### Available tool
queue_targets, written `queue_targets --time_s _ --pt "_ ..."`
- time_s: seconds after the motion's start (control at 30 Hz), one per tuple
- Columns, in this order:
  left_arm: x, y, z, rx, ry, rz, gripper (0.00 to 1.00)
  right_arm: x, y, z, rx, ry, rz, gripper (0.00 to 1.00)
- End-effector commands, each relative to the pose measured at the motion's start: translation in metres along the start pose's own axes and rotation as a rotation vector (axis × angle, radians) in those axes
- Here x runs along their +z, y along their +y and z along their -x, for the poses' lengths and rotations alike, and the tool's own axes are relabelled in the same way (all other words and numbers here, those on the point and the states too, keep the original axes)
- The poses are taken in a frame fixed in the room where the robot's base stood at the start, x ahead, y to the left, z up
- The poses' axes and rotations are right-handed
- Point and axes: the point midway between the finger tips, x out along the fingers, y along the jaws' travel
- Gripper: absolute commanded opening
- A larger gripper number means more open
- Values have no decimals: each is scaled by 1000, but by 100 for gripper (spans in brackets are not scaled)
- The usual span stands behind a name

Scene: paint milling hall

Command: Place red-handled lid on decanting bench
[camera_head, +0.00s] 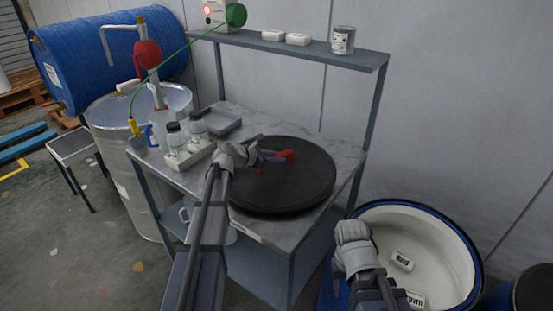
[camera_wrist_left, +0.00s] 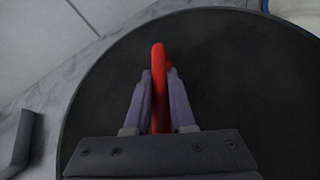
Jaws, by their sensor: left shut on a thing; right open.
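The lid (camera_head: 300,200) is a large dark round disc with a red handle (camera_head: 280,156). It appears to rest flat on the marble-topped decanting bench (camera_head: 342,155), covering much of its right part. My left gripper (camera_head: 275,158) is shut on the red handle. In the left wrist view the handle (camera_wrist_left: 159,80) stands between my two left fingers (camera_wrist_left: 159,100), with the dark lid (camera_wrist_left: 235,75) behind. I cannot tell whether the lid's underside fully touches the bench. My right gripper (camera_head: 350,235) is open and empty in front of the white drum; its fingertips are hard to see.
Two dark-capped bottles in a white holder (camera_head: 190,157) stand left of the lid, near a grey tray (camera_head: 222,128). A shelf (camera_head: 290,45) with a can (camera_head: 342,40) spans above. An open drum (camera_head: 425,235) with labelled pieces inside stands right. A blue drum (camera_head: 110,55) lies behind.

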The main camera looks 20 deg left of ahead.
Motion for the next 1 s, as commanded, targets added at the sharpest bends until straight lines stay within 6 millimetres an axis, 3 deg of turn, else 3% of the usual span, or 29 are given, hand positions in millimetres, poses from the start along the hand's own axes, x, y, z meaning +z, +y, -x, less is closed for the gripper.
queue_targets --time_s 0.07,0.1,0.37,0.67,1.0 --pt "-2 -1 -2 1 -2 1 0 0 0 -3 0 0 0 50" --pt "-2 -1 -1 0 0 0 24 0 0 -3 0 0 0 50" --pt "-2 0 -1 0 0 0 52 0 0 -2 0 0 0 50" --pt "2 1 1 0 0 0 52 0 0 2 0 0 0 50" --pt "4 0 65 2 0 3 52 2 3 32 0 0 0 50"
